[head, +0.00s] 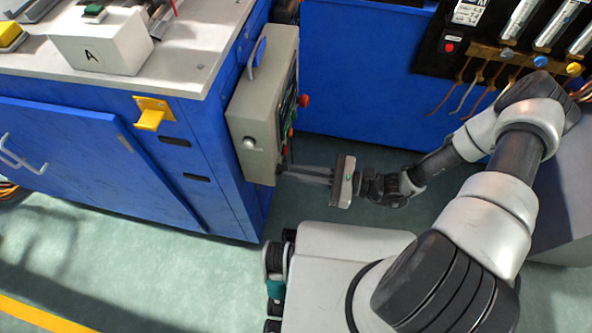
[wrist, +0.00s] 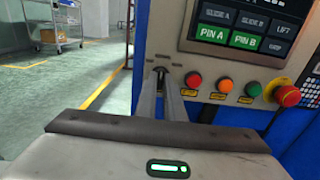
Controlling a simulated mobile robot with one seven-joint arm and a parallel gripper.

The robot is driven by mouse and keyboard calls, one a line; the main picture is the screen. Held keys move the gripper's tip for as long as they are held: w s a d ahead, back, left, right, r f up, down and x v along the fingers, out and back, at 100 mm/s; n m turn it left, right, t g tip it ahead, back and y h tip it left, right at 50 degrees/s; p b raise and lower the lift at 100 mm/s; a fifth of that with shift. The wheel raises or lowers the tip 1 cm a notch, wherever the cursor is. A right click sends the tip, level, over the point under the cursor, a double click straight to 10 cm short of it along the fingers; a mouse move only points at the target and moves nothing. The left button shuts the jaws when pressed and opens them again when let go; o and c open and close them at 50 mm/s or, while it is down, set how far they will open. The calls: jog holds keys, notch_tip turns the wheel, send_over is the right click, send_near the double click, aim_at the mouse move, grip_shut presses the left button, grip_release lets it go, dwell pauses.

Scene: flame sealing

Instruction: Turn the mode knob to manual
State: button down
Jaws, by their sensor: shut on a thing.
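The mode knob (wrist: 161,70) is a small dark knob at the lower left of the grey control panel (wrist: 166,30) in the wrist view. My gripper (wrist: 162,76) is shut on the knob, with a fingertip at either side of it. The fingers hide much of the knob, and I cannot read the labels around it or tell which mode it points to. In the head view the control panel (head: 254,110) is seen from its side, and my gripper (head: 284,170) reaches its lower face. The knob is hidden there.
Right of the knob are a red button (wrist: 194,80), an orange button (wrist: 225,85), a green button (wrist: 253,89) and a red emergency stop (wrist: 287,95). A screen (wrist: 250,28) is above. A blue cabinet (head: 110,150) stands left; a tool rack (head: 500,60) is back right.

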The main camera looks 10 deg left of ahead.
jog(key=c, duration=1.9)
grip_release()
jog(key=shift+o, duration=0.2)
jog(key=shift+d, duration=0.15)
jog(key=s+d+p, duration=0.1)
jog(key=d, duration=1.6)
jog(key=shift+s+p, duration=0.2)
jog(key=shift+p, duration=0.1)
jog(key=shift+d, duration=0.1)
